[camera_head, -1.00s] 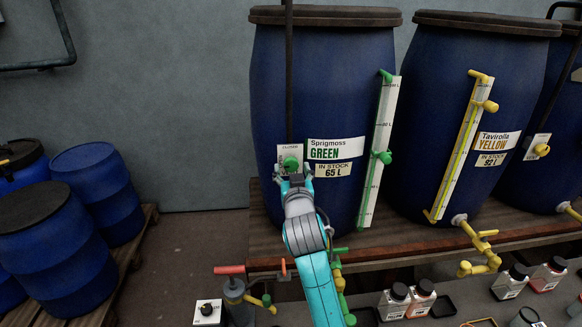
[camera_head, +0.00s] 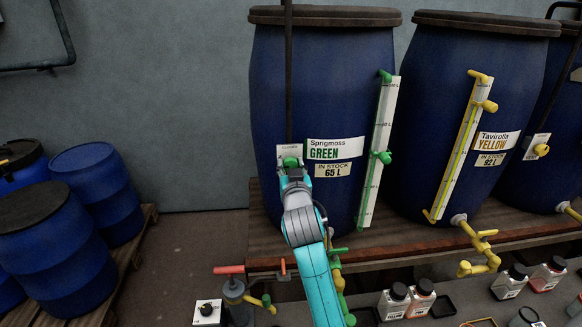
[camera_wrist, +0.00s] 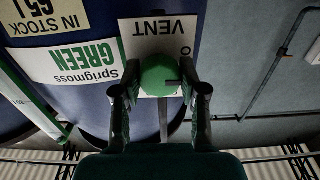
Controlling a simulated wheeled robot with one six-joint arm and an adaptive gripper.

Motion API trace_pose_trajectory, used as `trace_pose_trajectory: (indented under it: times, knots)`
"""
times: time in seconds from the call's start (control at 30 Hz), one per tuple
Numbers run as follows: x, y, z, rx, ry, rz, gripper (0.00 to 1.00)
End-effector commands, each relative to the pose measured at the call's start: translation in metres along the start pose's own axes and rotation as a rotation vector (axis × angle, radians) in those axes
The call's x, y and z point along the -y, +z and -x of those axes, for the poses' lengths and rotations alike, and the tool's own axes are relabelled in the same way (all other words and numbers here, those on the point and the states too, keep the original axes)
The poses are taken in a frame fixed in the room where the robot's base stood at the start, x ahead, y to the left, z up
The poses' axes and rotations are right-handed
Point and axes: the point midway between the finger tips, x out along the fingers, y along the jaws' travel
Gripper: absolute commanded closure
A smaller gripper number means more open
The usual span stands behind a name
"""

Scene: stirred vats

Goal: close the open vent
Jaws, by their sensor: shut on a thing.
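The green vent knob (camera_head: 290,162) sits on a white plate on the front of the blue Sprigmoss GREEN vat (camera_head: 275,100). My gripper (camera_head: 292,172) is at the knob, with its arm reaching up from below. In the wrist view the round green knob (camera_wrist: 160,75) lies between the two dark fingers of my gripper (camera_wrist: 160,88), which are shut on it. A dark line shows on the knob's right side. The plate (camera_wrist: 165,38) reads VENT, upside down in this view. Part of its lettering is hidden behind the knob and fingers.
A green sight gauge (camera_head: 380,150) stands to the right on the same vat. The Tavirolla YELLOW vat (camera_head: 440,120) has its own yellow knob and gauge. Small bottles (camera_head: 395,300) stand below on the right. Blue barrels (camera_head: 95,190) stand at the left.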

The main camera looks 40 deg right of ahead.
Motion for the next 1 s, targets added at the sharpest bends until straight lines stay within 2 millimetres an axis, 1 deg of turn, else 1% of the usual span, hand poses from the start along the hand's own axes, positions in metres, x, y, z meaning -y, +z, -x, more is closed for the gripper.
trace_pose_trajectory:
  times: [0.17,0.37,1.0]
  knots:
    - [-0.0001,0.0002,0.0000,0.000,0.000,-0.046,0.93]
    - [-0.0001,0.0002,0.0001,0.000,0.000,-0.168,0.93]
    - [-0.0002,0.0004,0.0001,0.001,0.000,-0.766,0.93]
